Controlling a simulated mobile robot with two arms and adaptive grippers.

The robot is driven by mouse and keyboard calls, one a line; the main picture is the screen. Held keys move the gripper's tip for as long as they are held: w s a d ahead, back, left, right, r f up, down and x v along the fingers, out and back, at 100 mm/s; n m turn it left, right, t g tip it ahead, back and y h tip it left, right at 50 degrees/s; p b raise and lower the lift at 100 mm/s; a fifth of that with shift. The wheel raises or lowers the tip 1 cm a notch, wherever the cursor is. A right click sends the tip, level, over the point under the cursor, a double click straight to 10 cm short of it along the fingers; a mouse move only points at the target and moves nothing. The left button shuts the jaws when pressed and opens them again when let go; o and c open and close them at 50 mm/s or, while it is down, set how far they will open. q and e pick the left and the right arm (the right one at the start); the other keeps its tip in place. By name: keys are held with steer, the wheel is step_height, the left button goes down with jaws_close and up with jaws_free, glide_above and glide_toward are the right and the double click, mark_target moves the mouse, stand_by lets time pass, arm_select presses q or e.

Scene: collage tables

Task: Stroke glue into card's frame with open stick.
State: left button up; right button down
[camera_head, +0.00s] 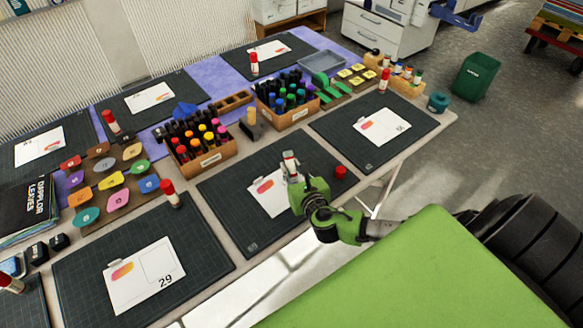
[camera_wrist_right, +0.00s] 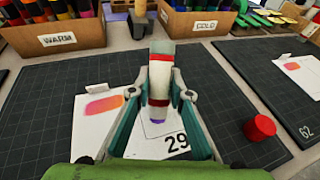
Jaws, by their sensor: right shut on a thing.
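My right gripper (camera_head: 291,178) is shut on a white glue stick (camera_wrist_right: 160,75) with red bands, held roughly upright. Its purple glue end (camera_wrist_right: 158,121) points down over the card, and I cannot tell whether it touches. The white card (camera_head: 262,197) lies on a dark cutting mat and also shows in the wrist view (camera_wrist_right: 92,130). It has an orange-pink patch, a thin outlined frame and the number 29. The gripper and stick partly hide the frame. The red cap (camera_head: 340,172) stands on the mat to the right, also in the wrist view (camera_wrist_right: 261,127). My left gripper is not in view.
Marker boxes labelled WARM (camera_wrist_right: 60,38) and COLD (camera_wrist_right: 197,23) stand behind the mat. Neighbouring mats hold more cards (camera_head: 145,275) and red-capped glue sticks (camera_head: 170,193). The table's front edge is close to my right arm. The mat around the card is mostly clear.

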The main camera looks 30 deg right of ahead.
steer(key=shift+s, duration=0.25)
stand_by(0.4)
steer(key=shift+f, duration=0.6)
stand_by(0.3)
steer(key=shift+w, duration=0.15)
steer(key=shift+w+a, duration=0.15)
steer(key=shift+w, duration=0.6)
steer(key=shift+w+a, duration=0.1)
steer(key=shift+w, duration=0.65)
steer(key=shift+w, duration=0.15)
